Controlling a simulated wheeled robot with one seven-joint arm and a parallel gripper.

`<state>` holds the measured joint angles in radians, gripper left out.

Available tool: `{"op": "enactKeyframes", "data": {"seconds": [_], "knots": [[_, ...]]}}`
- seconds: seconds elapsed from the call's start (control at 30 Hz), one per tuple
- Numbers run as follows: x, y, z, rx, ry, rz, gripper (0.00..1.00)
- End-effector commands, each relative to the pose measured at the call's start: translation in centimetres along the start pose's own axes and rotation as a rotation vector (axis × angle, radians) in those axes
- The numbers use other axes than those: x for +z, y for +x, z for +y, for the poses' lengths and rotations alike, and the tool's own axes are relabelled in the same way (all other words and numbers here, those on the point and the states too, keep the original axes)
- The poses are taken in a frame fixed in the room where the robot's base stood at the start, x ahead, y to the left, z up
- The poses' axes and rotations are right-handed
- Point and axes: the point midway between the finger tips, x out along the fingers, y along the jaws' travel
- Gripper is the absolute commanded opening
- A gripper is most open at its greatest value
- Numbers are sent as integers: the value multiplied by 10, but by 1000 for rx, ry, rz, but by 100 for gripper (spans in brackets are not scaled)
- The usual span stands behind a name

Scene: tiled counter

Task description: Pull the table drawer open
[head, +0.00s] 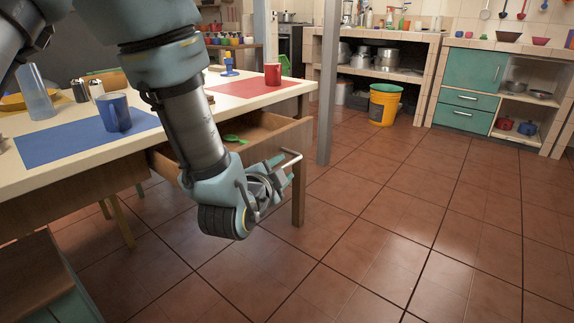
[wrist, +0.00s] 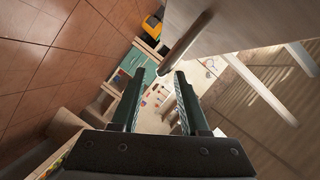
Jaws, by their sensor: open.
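The wooden table drawer (head: 266,147) stands partly out from under the light tabletop, and its inside shows with a green utensil (head: 233,138) in it. Its metal bar handle (head: 291,158) sticks out at the front. My gripper (head: 284,170) is at the handle, in front of the drawer. In the wrist view my gripper's two fingers (wrist: 158,82) are apart, with the handle bar (wrist: 187,43) crossing near their tips. I cannot tell whether they touch it. My arm hides part of the drawer front.
The table (head: 240,98) carries a blue mug (head: 115,113) on a blue mat and a red mug (head: 272,74) on a red mat. A table leg (head: 298,200) stands below the drawer's right end. A grey post (head: 328,85) rises behind. The tiled floor (head: 400,220) at right is clear.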

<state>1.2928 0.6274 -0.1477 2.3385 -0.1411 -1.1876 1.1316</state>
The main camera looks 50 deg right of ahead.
Motion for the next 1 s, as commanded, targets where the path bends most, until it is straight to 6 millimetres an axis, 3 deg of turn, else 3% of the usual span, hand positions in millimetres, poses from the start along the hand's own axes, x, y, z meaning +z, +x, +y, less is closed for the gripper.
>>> {"op": "enactKeyframes", "data": {"seconds": [0.2, 0.4, 1.0], "knots": [[0, -43, -1, 0, 0, -1, 45], [0, -65, 0, -1, 0, -1, 45], [0, -69, 0, 0, -1, -1, 45]]}}
